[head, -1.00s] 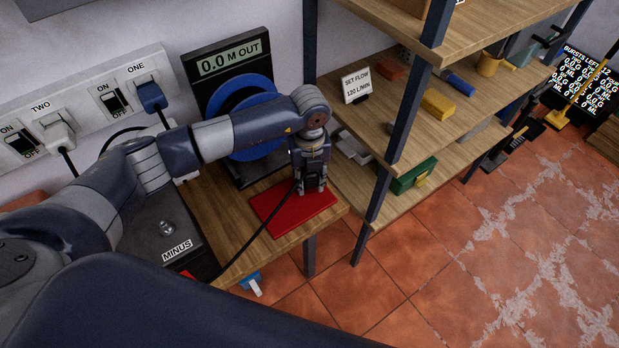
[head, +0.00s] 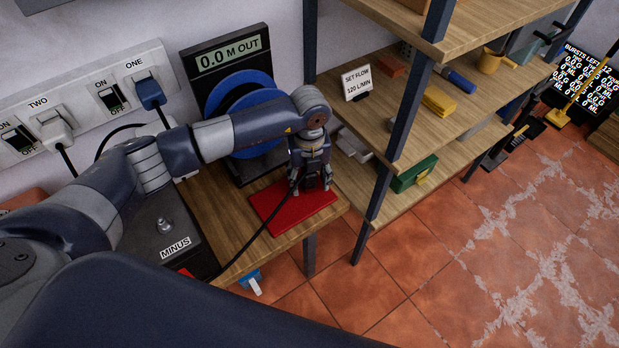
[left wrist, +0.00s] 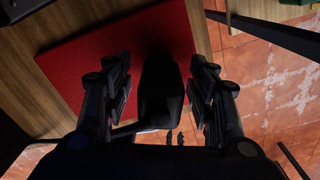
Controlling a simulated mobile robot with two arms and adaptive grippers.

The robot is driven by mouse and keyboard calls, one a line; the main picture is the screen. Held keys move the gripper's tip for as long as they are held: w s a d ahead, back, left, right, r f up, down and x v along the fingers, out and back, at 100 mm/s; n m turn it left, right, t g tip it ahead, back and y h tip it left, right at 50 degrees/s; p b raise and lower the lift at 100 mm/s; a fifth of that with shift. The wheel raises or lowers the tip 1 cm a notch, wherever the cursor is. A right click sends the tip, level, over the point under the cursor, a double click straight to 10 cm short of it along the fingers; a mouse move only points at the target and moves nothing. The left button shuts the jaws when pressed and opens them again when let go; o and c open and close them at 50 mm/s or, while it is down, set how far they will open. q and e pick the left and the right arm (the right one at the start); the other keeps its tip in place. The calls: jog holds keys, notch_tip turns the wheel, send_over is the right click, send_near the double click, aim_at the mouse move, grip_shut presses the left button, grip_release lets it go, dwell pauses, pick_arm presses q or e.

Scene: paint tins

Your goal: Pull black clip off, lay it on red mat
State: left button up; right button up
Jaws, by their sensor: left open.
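My left gripper (head: 311,189) points down over the red mat (head: 275,211) on the small wooden table. Its fingers are spread apart. The black clip (left wrist: 161,92) is between the fingers in the left wrist view, with a gap on each side. It appears to rest on the mat, though its underside is hidden. Its black cable (head: 252,240) runs down to the left. The battery (head: 150,215) marked MINUS stands at the left with a bare metal post (head: 165,225). The mat also shows in the left wrist view (left wrist: 75,62). My right gripper is out of view.
A reel with a blue rim (head: 240,92) and a "0.0 M OUT" display stands behind my left forearm. A shelf unit (head: 390,110) with a dark upright is close to the right of the mat. A socket strip (head: 85,98) is on the wall.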

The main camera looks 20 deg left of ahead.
pick_arm(q)
notch_tip(320, 180, up, 12)
jog(key=shift+r, duration=0.1)
dwell(0.7)
